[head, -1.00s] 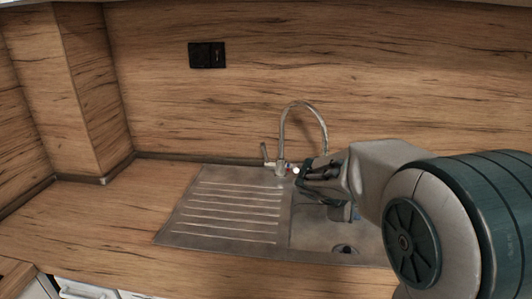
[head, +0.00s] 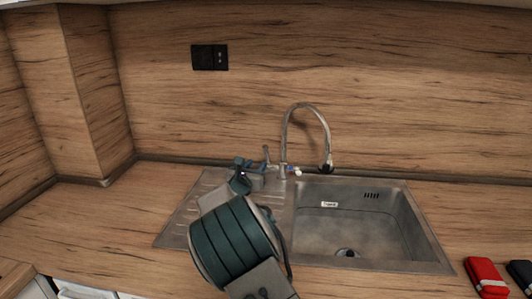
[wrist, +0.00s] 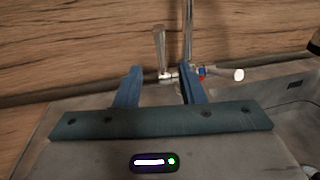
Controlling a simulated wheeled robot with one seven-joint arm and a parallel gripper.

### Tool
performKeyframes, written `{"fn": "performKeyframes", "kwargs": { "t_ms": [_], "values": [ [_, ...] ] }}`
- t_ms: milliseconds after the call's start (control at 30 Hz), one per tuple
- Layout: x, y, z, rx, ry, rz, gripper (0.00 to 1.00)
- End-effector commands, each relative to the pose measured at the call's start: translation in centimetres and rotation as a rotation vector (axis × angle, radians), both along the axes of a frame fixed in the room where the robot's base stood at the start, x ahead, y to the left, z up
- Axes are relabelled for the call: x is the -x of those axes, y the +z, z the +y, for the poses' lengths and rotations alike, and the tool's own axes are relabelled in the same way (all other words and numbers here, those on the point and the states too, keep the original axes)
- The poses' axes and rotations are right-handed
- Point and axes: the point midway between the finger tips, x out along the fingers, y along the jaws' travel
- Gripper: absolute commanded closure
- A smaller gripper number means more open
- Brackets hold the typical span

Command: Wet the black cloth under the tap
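A dark, folded cloth that looks black (head: 521,270) lies on the counter at the right edge of the head view, partly cut off. The metal tap (head: 285,140) stands behind the sink, its curved spout ending in a dark tip over the basin (head: 350,222). No water shows. My gripper (head: 252,166) is over the drainer, just left of the tap. In the wrist view its two blue fingers (wrist: 160,74) are apart and nothing is held between them. The upright tap lever (wrist: 161,50) shows beyond the gap between them.
A red folded cloth (head: 486,277) lies beside the dark one. The ribbed drainer (head: 185,215) is partly hidden by my arm. A black socket (head: 209,57) is on the wood splashback. The counter at left (head: 90,220) is clear.

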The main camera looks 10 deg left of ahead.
Motion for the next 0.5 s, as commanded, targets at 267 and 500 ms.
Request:
{"fn": "performKeyframes", "kwargs": {
  "t_ms": [267, 500],
  "values": [
    [-5.2, 0.2, -1.4, -0.001, -0.002, 0.000, 0.64],
    [-8.6, 0.1, -2.1, -0.002, -0.002, 0.000, 0.64]
  ]
}}
